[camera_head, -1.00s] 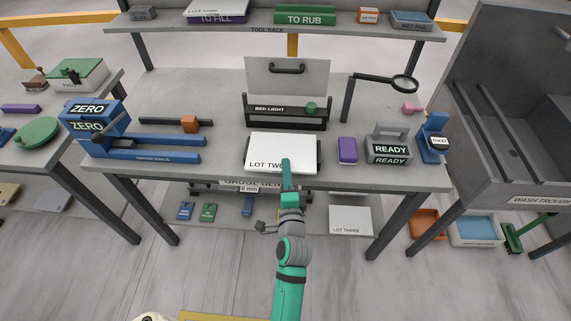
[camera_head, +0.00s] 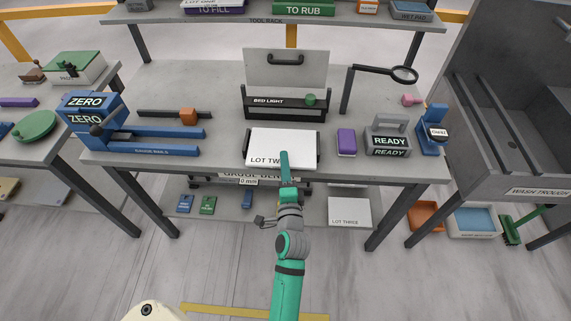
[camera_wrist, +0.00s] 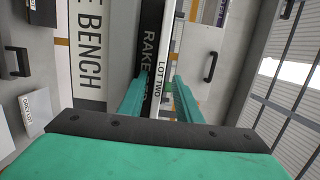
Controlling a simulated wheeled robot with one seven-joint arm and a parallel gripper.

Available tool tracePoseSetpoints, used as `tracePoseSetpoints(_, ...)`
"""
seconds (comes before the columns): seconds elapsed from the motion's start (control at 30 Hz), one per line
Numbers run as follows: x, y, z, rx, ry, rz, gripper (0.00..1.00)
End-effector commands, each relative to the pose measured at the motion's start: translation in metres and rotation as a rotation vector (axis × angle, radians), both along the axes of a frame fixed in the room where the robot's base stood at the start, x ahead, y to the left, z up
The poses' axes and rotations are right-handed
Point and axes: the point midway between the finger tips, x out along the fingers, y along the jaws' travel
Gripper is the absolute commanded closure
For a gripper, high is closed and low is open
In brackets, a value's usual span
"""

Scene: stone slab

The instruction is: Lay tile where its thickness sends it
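A white slab marked LOT TWO (camera_head: 282,145) lies on a dark holder at the bench's front edge, below the bed light (camera_head: 284,109). My gripper (camera_head: 285,157) is at the slab's front edge. In the wrist view, my gripper's fingers (camera_wrist: 160,85) stand apart, one on each side of the slab's lettered edge (camera_wrist: 163,75); firm contact cannot be told. A black strip with partly hidden RAKE lettering (camera_wrist: 148,45) runs beside that edge. A blue gauge marked ZERO (camera_head: 88,110) stands at the left. Purple TO FILL (camera_head: 213,9) and green TO RUB (camera_head: 303,8) boxes sit on the rack.
A purple block (camera_head: 346,142), a grey READY box (camera_head: 388,140) and a blue stand (camera_head: 434,130) are to the right. A magnifier (camera_head: 403,75) overhangs the back right. LOT THREE (camera_head: 349,211) lies on the lower shelf. The wash trough (camera_head: 510,110) is far right.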

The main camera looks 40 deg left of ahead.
Motion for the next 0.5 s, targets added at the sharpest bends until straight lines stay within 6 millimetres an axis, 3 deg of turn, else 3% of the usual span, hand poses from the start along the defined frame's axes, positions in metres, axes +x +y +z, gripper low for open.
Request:
tracePoseSetpoints(0.17, -0.008, -0.009, 0.0, 0.001, 0.001, -0.003, 0.69)
tracePoseSetpoints(0.5, -0.052, -0.045, 0.0, 0.001, 0.0, -0.002, 0.69)
